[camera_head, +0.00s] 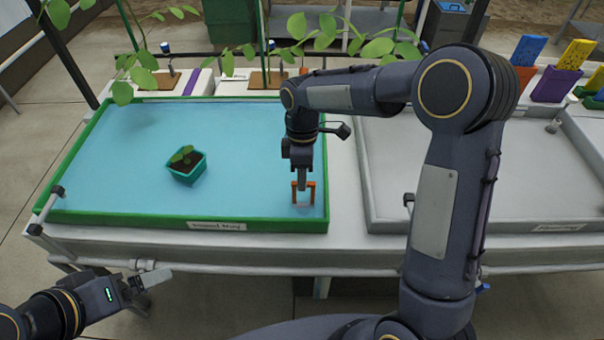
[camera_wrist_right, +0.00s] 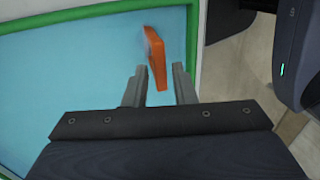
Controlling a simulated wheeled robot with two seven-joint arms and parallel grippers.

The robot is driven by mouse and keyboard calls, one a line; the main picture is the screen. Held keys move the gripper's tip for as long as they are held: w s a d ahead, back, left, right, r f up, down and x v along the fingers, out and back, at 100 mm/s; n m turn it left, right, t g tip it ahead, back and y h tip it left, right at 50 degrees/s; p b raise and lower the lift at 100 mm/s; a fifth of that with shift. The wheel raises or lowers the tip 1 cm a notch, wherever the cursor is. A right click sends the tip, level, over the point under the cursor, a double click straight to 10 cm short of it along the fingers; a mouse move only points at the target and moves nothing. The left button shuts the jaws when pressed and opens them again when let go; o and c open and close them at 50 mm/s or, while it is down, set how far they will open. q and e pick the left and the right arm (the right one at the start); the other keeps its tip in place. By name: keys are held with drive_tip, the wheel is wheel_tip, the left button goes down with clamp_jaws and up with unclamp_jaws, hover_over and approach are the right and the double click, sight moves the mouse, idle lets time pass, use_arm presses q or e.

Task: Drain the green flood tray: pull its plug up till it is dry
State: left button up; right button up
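The green flood tray (camera_head: 180,225) lies on the left of the bench, with blue water inside. Its plug has an orange loop handle (camera_head: 311,193) that stands up near the tray's front right corner. My right gripper (camera_head: 303,188) points down over the tray at the handle. In the right wrist view the orange handle (camera_wrist_right: 156,58) shows ahead of and between the two open fingers (camera_wrist_right: 158,88), with gaps on both sides. Whether the fingertips reach down around it is hard to tell. My left gripper (camera_head: 150,280) is low at the front left, away from the tray; its finger gap is not clear.
A teal pot with a seedling (camera_head: 187,167) sits in the water. A grey tray (camera_head: 470,217) is to the right. Leafy plants (camera_head: 265,78) and white channels stand behind the green tray. Coloured packets (camera_head: 555,84) stand at the back right. A pipe runs along the bench front.

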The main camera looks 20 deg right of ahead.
clamp_jaws()
wheel_tip(320, 180, up, 4)
drive_tip(key=p, duration=0.2)
drive_tip(key=shift+f+p, duration=0.1)
drive_tip(key=shift+p, duration=0.25)
drive_tip(key=shift+w+f, duration=0.1)
drive_tip(key=shift+o, duration=1.3)
unclamp_jaws()
